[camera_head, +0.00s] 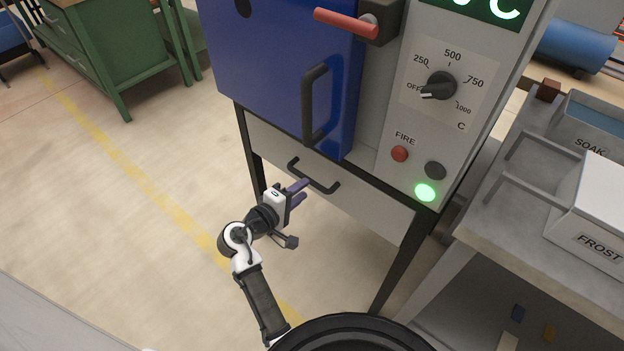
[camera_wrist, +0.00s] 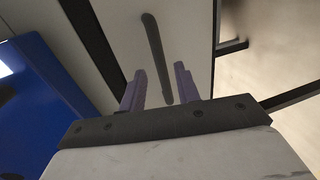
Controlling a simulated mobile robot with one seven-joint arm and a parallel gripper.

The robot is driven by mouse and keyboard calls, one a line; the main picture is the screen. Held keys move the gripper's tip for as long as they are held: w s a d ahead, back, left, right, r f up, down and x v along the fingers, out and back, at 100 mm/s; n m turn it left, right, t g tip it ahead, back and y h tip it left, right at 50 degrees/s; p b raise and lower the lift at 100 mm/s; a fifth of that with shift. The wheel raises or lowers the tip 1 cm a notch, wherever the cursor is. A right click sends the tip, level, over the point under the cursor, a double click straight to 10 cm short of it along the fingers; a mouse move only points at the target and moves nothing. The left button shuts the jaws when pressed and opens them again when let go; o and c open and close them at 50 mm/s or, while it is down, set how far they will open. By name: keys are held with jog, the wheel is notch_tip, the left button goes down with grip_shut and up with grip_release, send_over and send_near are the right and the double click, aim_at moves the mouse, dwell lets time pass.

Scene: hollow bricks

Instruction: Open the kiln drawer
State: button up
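The kiln drawer (camera_head: 372,212) is the grey front panel under the blue kiln door, and it looks closed. Its dark bar handle (camera_head: 315,186) runs across the panel's upper left part. My gripper (camera_head: 306,191) is in front of the drawer, by the handle, with its purple fingers pointing toward it. In the wrist view my gripper (camera_wrist: 158,78) is open, its two fingers apart. The handle (camera_wrist: 153,45) there appears as a long dark bar, its lower end between the fingers in the picture. I see no finger touching it, and the depth gap is unclear.
The blue kiln door (camera_head: 290,70) with its own vertical handle (camera_head: 314,105) is just above. The control panel (camera_head: 440,100) has a dial and a lit green lamp. A grey bench (camera_head: 500,225) with bins stands right. Open floor (camera_head: 130,190) lies left.

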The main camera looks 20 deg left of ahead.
aim_at(312, 180)
jog(key=shift+x, duration=2.75)
jog(key=shift+a, duration=0.1)
grip_shut()
